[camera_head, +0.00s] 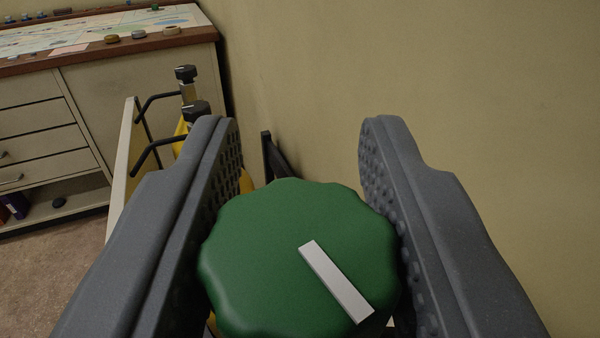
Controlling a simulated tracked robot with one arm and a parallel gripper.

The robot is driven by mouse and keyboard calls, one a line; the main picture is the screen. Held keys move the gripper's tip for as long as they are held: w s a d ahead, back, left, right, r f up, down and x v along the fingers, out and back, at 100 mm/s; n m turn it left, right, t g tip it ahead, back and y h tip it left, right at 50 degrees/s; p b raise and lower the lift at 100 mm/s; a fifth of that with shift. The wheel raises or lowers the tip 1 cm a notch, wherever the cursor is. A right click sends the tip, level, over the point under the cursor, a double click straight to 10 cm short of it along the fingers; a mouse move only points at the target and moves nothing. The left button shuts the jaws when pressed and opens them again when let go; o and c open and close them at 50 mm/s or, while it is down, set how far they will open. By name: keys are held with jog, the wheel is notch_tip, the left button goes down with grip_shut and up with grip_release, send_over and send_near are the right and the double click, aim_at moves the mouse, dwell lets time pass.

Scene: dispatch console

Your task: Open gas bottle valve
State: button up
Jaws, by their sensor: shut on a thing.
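A green valve knob (265,245) with a scalloped edge fills the lower middle of the view. A white bar mark (336,282) on its top runs from upper left to lower right. My gripper (299,225) has one grey, studded finger on each side of the knob and is shut on it. The knob hides most of the bottle below; bits of yellow show behind the left finger.
Two more valves with black tops (186,73) and dark bent handles stand beyond the left finger, by a pale upright panel (122,160). A drawer cabinet (130,85) stands at the upper left. A plain wall (450,80) closes the right side.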

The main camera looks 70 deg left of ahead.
dwell(0.4)
jog(key=o, duration=1)
jog(key=b+v, duration=0.2)
jog(key=v, duration=1.1)
jog(key=shift+d+b, duration=0.3)
jog(key=shift+d, duration=0.1)
jog(key=shift+s+f, duration=0.1)
